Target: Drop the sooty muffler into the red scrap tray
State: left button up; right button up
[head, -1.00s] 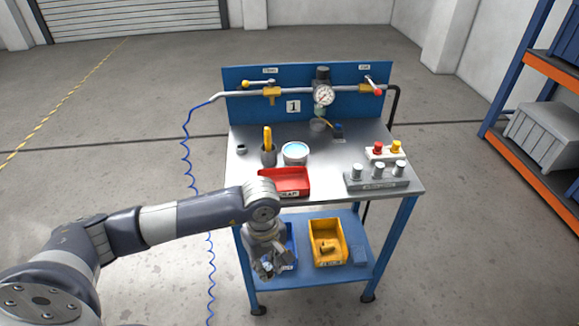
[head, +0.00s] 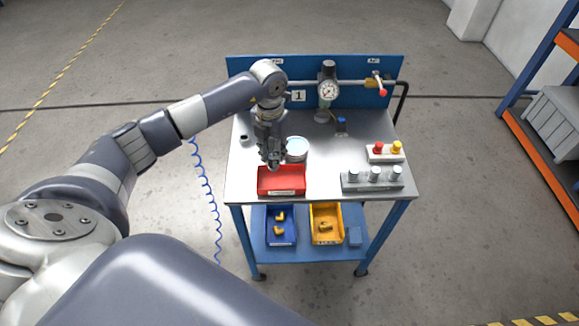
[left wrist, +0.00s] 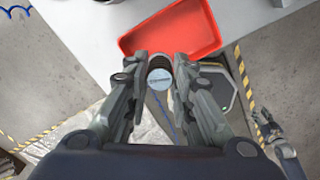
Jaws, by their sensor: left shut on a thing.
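The red scrap tray (head: 281,191) sits at the front edge of the bench top; in the left wrist view the tray (left wrist: 205,40) lies just beyond my fingertips. My left gripper (head: 272,162) points down and overlaps the tray's back edge in the head view. In the left wrist view my left gripper (left wrist: 160,72) is shut on the muffler (left wrist: 159,77), a small cylinder with a pale round end and dark ribbed body. The muffler cannot be made out in the head view. What seems to be my right gripper (left wrist: 268,126) shows at the lower right there, its jaws unclear.
A white bowl (head: 296,149) stands behind the tray. A grey block with several knobs (head: 374,180) and a box with red and yellow buttons (head: 386,152) stand to the right. A blue bin (head: 281,227) and a yellow bin (head: 326,224) are on the lower shelf.

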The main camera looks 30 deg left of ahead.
pick_arm(q)
jog(key=shift+w+f, duration=0.65)
jog(key=shift+f+b, duration=0.4)
jog(key=shift+b, duration=0.1)
jog(key=f+b, duration=0.1)
jog(key=s+f+b, duration=0.1)
jog(key=f, duration=0.1)
jog(key=shift+f, duration=0.15)
jog(key=shift+w+f+b, duration=0.15)
jog(key=shift+f+b, duration=0.15)
jog(key=shift+f, duration=0.25)
jog(key=shift+r, duration=0.1)
jog(key=o, duration=1)
jog(key=shift+o, duration=0.3)
notch_tip(320, 180, up, 12)
pick_arm(e)
jog(key=f, duration=0.3)
jog(key=shift+s+f, duration=0.3)
jog(key=shift+f, duration=0.1)
